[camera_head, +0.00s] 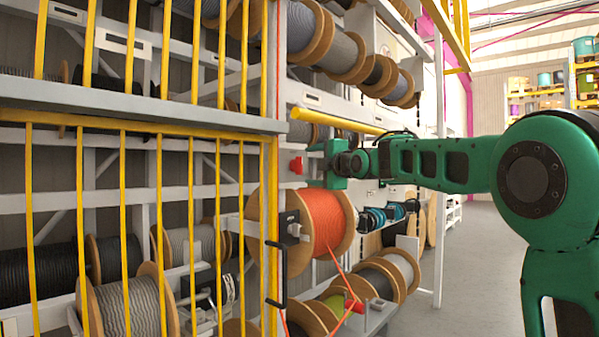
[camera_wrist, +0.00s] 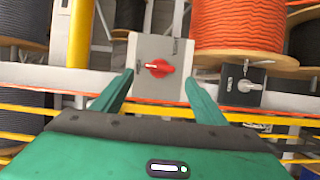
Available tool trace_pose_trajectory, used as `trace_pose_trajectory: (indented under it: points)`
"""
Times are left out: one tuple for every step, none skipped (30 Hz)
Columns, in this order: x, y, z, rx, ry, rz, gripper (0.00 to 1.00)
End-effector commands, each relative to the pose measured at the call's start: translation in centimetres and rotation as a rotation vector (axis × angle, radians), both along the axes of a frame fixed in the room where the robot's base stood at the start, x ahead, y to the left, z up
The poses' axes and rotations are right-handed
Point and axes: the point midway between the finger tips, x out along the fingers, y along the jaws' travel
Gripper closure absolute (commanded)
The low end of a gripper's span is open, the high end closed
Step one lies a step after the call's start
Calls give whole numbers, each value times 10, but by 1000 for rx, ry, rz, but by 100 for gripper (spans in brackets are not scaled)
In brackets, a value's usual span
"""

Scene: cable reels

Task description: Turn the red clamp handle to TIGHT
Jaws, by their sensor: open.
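A red handle (camera_wrist: 158,68) sits on a grey plate (camera_wrist: 158,48) in the wrist view, with its pale pointer bar lying roughly crosswise in the picture. Any lettering around it is too small to read. My gripper (camera_wrist: 158,86) is open and empty, its two green fingers on either side of the plate's lower part; contact cannot be told. In the head view a red knob (camera_head: 296,165) shows on the rack post, just left of my gripper (camera_head: 318,162), which points left toward it.
A reel of orange cable (camera_head: 325,222) hangs below my gripper. A black box with a grey lever (camera_wrist: 245,85) is right of the red handle. A yellow bar (camera_head: 338,121) runs just above my gripper. Yellow cage bars (camera_head: 123,220) fill the left. The aisle floor (camera_head: 475,260) is clear.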

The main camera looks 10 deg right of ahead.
Motion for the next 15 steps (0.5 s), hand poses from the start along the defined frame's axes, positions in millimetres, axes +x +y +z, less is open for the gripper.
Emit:
trace_pose_trajectory:
  points:
    - [10,2,-2,-1,2,0,34]
    - [14,4,-1,-1,1,0,34]
    - [21,5,-2,-1,2,0,34]
    - [25,6,-1,-1,2,-1,34]
    - [29,7,-1,-1,2,-1,34]
    - [35,8,-2,0,2,-1,34]
    - [39,9,-1,0,2,-1,34]
    - [43,10,-2,0,2,-1,34]
    - [48,11,-2,-1,2,-1,34]
    - [51,11,-2,0,2,-1,34]
    - [54,12,-1,1,1,-1,34]
    - [58,13,-1,1,1,-1,34]
    - [60,13,-2,0,2,-1,34]
    - [62,14,-1,1,1,-1,34]
    - [64,14,-1,1,0,-1,34]
